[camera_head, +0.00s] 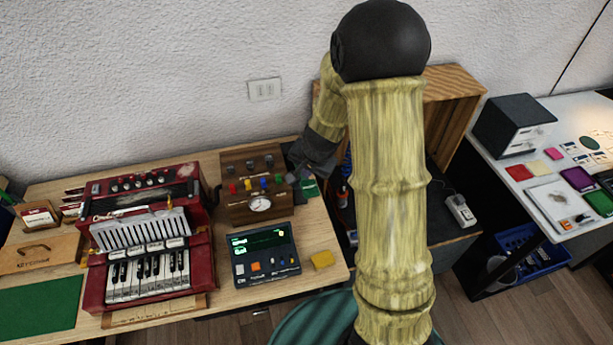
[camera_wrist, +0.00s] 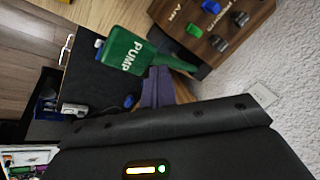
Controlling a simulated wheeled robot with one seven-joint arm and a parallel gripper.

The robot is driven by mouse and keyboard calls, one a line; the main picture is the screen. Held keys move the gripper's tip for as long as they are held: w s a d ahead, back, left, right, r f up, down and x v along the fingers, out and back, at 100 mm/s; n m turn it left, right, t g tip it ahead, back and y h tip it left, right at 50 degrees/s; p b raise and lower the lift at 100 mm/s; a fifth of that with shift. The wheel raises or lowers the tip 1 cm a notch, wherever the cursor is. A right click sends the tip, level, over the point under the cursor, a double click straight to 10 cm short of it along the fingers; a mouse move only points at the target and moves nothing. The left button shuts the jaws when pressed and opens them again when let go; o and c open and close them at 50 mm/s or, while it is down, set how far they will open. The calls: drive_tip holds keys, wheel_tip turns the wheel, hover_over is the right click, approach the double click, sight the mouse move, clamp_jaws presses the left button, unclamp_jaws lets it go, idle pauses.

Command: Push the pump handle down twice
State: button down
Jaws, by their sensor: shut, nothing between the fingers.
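The pump handle (camera_wrist: 125,53) is a green paddle lettered PUMP in the wrist view. Its thin arm runs to the side of the wooden control box (camera_wrist: 205,50). In the head view, a small green part of the handle (camera_head: 309,188) shows at the right of the wooden control box (camera_head: 238,209), partly behind my gripper. My gripper (camera_head: 297,174) is shut and empty. In the wrist view its fingers (camera_wrist: 158,74) point at the handle and overlap its lower edge and arm. I cannot tell whether they touch it.
A red accordion-like piano unit (camera_head: 200,240) stands left of the box. A dark console with a green screen (camera_head: 240,268) lies in front, with a yellow block (camera_head: 322,259) beside it. A wooden shelf box (camera_head: 460,85) stands behind my arm. A white table (camera_head: 555,105) is at the right.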

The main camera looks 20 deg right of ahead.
sight(310, 185)
drive_tip(key=shift+s+f+b, duration=0.35)
drive_tip(key=shift+f+b, duration=0.4)
drive_tip(key=shift+b, duration=0.15)
drive_tip(key=shift+s+f+b, duration=0.3)
drive_tip(key=shift+f+b, duration=0.5)
drive_tip(key=shift+b, duration=0.1)
drive_tip(key=shift+s+f+b, duration=0.35)
drive_tip(key=shift+f+b, duration=0.4)
drive_tip(key=shift+b, duration=0.15)
idle(3.0)
idle(0.5)
drive_tip(key=shift+w+r+p, duration=0.45)
drive_tip(key=shift+r+p, duration=0.65)
drive_tip(key=shift+p, duration=0.15)
drive_tip(key=shift+w+r+p, duration=0.45)
drive_tip(key=shift+r+p, duration=0.65)
drive_tip(key=shift+p, duration=0.1)
drive_tip(key=shift+w+r+p, duration=0.45)
drive_tip(key=shift+r+p, duration=0.65)
drive_tip(key=shift+p, duration=0.15)
